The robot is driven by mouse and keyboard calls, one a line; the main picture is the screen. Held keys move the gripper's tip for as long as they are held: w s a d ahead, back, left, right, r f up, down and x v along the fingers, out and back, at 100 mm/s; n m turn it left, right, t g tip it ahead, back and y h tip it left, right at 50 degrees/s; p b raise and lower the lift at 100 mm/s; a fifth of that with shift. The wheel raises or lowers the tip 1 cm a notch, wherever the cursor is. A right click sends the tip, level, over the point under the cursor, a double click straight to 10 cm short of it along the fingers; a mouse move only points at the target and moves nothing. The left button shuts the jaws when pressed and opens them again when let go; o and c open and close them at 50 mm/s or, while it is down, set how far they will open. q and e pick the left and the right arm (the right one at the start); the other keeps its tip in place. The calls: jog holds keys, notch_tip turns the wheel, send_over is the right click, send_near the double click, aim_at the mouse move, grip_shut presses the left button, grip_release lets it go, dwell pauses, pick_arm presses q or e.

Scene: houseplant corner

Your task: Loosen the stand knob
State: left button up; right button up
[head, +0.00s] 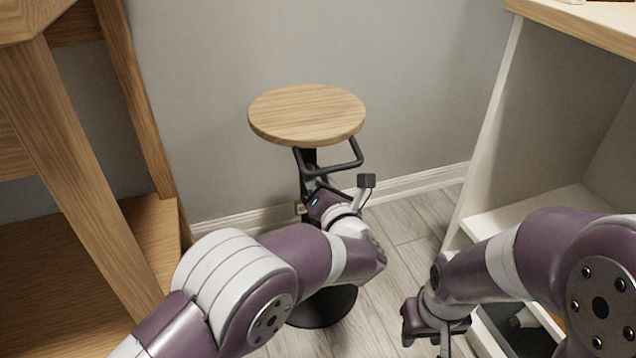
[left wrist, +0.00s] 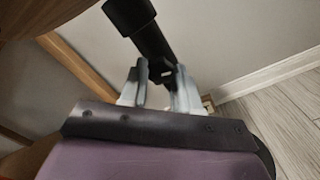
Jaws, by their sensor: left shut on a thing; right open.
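The plant stand has a round wooden top (head: 307,115), a black post (head: 309,156) and a round black base (head: 322,309), and stands upright near the wall. My left gripper (head: 312,184) is at the post below the top. In the left wrist view the two pale fingers of my left gripper (left wrist: 163,85) are closed on a small dark part at the post (left wrist: 152,42), which I take to be the stand knob. The knob is mostly hidden by the fingers, and the head view does not show it clearly. My right gripper (head: 440,335) is open, empty and low at the right.
A wooden shelf frame (head: 75,160) stands at the left and a white shelf unit (head: 487,130) at the right. Grey plank floor (head: 408,215) is open between the stand and the white unit.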

pick_arm(q)
jog(key=shift+f+n, duration=0.1)
jog(key=shift+n, duration=0.9)
jog(key=o, duration=1.1)
jog(key=shift+c, duration=0.2)
jog(key=v, duration=1.2)
jog(key=shift+s, duration=0.4)
jog(key=shift+d, duration=0.15)
